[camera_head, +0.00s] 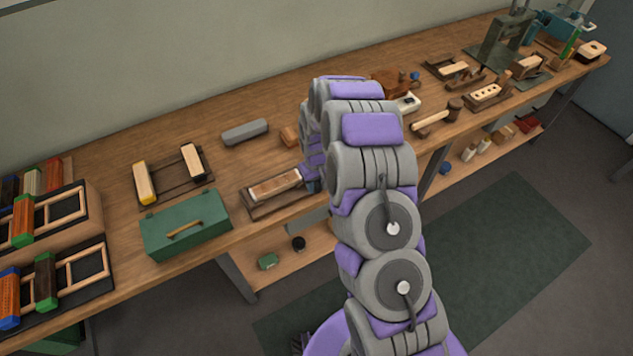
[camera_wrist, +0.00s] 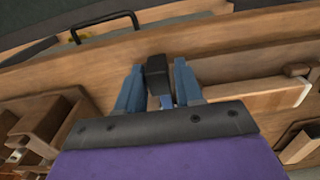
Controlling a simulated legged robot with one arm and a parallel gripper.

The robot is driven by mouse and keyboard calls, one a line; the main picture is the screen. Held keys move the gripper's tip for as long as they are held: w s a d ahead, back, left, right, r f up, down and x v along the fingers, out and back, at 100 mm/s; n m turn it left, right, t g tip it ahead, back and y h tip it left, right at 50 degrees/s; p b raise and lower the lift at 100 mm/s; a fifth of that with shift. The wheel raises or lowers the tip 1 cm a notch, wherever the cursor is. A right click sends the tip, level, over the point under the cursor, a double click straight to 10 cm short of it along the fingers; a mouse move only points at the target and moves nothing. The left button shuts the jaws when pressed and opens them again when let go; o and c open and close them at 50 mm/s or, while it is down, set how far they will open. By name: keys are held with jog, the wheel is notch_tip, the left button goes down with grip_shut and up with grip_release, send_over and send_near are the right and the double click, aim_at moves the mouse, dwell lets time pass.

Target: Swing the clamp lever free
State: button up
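In the wrist view, a short black block (camera_wrist: 157,72), seemingly the clamp lever's grip, stands between the two blue-grey fingers of my gripper (camera_wrist: 158,68). The fingers are apart on either side of it, and narrow gaps seem to show beside it. Whether either finger touches it is hard to tell. Behind it runs a long brown wooden piece (camera_wrist: 230,42). In the head view, my arm hides the gripper and the lever. The wrist end is just right of a wooden fixture (camera_head: 257,209) holding a brown-topped block (camera_head: 275,186) on the workbench (camera_head: 100,290).
A green box (camera_head: 187,225) with a tan handle stands left of the fixture. A grey block (camera_head: 244,131) lies behind. Brush racks (camera_head: 70,255) fill the left end. A mallet (camera_head: 438,117) and a green press (camera_head: 505,42) are to the right. In the wrist view, a black looped handle (camera_wrist: 105,22) is near.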

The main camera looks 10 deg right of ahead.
jog(key=shift+o, duration=1)
notch_tip(320, 180, up, 17)
jog(key=p, duration=0.2)
jog(key=shift+w+a+r, duration=0.1)
jog(key=s+r+m, duration=0.1)
jog(key=s+r, duration=1.2)
jog(key=s, duration=0.5)
jog(key=s+d+r+m+g, duration=0.1)
jog(key=s, duration=1)
jog(key=s+d+r+m, duration=0.1)
jog(key=s+r, duration=0.1)
jog(key=s, duration=1)
jog(key=shift+r+g, duration=0.25)
jog(key=shift+g, duration=0.15)
